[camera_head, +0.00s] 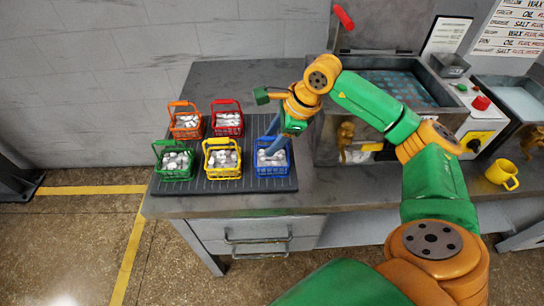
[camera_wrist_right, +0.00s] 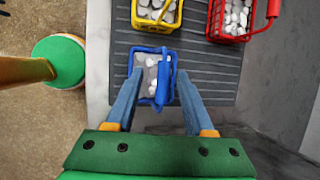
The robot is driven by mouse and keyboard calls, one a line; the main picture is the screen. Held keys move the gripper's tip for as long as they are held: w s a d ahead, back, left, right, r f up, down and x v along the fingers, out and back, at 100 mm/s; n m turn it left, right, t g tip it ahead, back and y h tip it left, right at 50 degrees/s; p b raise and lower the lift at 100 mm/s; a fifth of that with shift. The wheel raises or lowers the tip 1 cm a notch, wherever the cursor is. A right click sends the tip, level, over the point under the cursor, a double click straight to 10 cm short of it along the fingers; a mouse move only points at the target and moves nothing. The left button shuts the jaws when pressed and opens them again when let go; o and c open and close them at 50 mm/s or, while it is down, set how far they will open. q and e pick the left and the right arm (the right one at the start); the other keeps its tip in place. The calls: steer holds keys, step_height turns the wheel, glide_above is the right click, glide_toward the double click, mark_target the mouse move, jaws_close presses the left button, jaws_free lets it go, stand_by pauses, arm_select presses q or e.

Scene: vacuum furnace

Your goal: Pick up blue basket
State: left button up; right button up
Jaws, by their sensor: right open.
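The blue basket (camera_head: 272,170) stands at the front right of the ribbed black mat (camera_head: 225,188) and holds white pieces. In the right wrist view the blue basket (camera_wrist_right: 141,63) lies ahead, between the fingertips, with its handle at its right side. My right gripper (camera_head: 272,140) is over the basket, and its blue fingers hide part of it. In the wrist view the right gripper (camera_wrist_right: 160,85) is open, one finger on each side of the basket's near part. I cannot tell whether the fingers touch it. My left gripper is not in view.
A yellow basket (camera_head: 221,172) stands just left of the blue one, and a green basket (camera_head: 176,175) farther left. Orange (camera_head: 186,134) and red (camera_head: 227,128) baskets stand behind. A metal tank (camera_head: 325,150) is close on the right. A yellow mug (camera_head: 503,174) is farther right.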

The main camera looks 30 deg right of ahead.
steer(key=shift+w+f, duration=0.25)
steer(key=shift+w, duration=0.15)
steer(key=shift+s+r, duration=0.15)
steer(key=shift+s, duration=0.1)
jaws_close()
steer(key=shift+w, duration=0.1)
stand_by(0.7)
